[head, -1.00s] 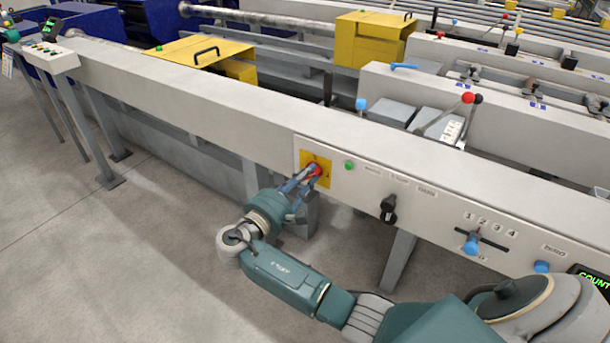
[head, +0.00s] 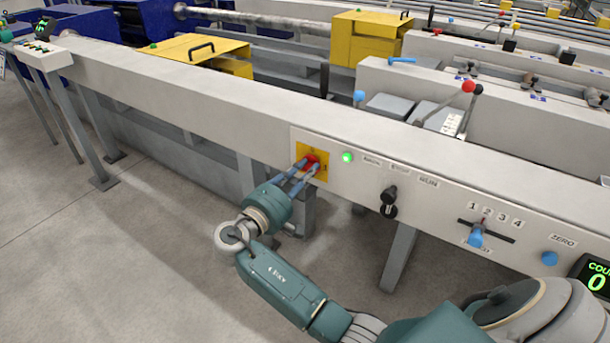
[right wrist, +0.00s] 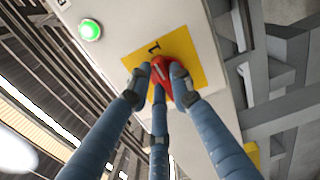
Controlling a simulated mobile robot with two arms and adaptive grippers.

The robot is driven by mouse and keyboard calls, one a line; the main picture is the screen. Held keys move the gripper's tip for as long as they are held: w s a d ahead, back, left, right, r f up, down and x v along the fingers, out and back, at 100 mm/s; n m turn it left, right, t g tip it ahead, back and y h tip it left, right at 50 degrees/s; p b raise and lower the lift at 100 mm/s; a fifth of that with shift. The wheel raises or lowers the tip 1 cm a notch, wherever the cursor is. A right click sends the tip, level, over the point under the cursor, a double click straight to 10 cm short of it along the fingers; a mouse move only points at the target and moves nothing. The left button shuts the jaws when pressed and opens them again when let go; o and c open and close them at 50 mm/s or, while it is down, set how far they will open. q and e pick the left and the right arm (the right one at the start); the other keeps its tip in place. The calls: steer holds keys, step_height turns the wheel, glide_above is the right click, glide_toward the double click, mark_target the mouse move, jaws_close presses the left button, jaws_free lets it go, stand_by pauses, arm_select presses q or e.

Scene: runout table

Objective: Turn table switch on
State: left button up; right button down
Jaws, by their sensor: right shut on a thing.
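The table switch is a red rotary knob (head: 312,162) on a yellow plate (head: 321,173) on the front face of the long grey runout table. My right gripper (head: 307,168) reaches it from the lower left and is shut on the knob. In the right wrist view, its blue fingers (right wrist: 160,78) close around the red knob (right wrist: 160,68), with the yellow plate (right wrist: 190,50) behind. A green lamp (head: 347,157) beside the plate is lit; it also glows in the right wrist view (right wrist: 90,30). My left gripper is out of view.
Right of the lamp on the panel are a black selector (head: 389,197), a blue-knobbed slider (head: 475,240), a blue button (head: 549,258) and a counter display (head: 597,275). A table leg (head: 398,257) stands below. The floor (head: 130,260) at left is clear.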

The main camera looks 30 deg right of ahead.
steer(key=shift+f, duration=0.15)
stand_by(0.4)
steer(key=c, duration=1.5)
jaws_free()
steer(key=shift+c, duration=0.2)
steer(key=v, duration=1.2)
steer(key=shift+s, duration=0.1)
